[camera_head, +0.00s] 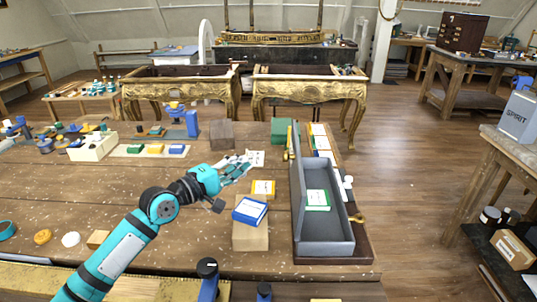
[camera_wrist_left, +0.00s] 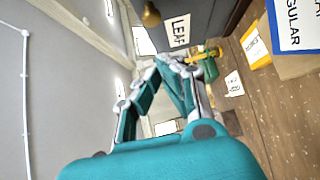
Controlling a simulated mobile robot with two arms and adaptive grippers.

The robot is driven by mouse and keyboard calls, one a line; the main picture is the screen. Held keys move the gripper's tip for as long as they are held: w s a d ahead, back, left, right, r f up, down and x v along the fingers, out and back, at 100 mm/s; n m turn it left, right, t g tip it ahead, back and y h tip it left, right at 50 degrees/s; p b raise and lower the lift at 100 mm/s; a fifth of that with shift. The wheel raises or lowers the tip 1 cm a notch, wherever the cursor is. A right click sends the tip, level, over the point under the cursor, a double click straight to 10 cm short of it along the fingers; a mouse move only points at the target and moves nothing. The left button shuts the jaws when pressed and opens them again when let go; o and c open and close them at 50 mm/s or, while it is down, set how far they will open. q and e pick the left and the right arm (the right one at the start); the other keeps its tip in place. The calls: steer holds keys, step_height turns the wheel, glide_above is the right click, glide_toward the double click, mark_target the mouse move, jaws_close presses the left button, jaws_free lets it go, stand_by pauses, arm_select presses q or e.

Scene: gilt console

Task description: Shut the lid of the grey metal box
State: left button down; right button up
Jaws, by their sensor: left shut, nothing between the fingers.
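The grey metal box (camera_head: 343,248) stands open near the right edge of the workbench. Its lid (camera_head: 297,185) stands raised along the box's left side. A green-and-white packet (camera_head: 317,200) lies inside. My left gripper (camera_head: 246,163) is left of the lid, above the bench, apart from the box; its fingers are shut and empty. In the left wrist view its teal fingers (camera_wrist_left: 168,62) show in front, with a grey panel labelled LEAF (camera_wrist_left: 178,31) beyond them; I cannot tell for sure that this is the lid. My right gripper is not in view.
A blue-and-white packet (camera_head: 250,211) lies on a wooden block (camera_head: 250,236) left of the box. A yellow-and-white packet (camera_head: 263,188) is behind it. A green box (camera_head: 285,131) and a brown block (camera_head: 221,135) stand farther back.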

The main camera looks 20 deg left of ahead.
arm_select(q)
steer(key=w+d+p, duration=0.3)
steer(key=w+d, duration=0.2)
steer(key=d, duration=0.1)
steer(key=shift+w, duration=0.25)
steer(key=shift+w, duration=0.1)
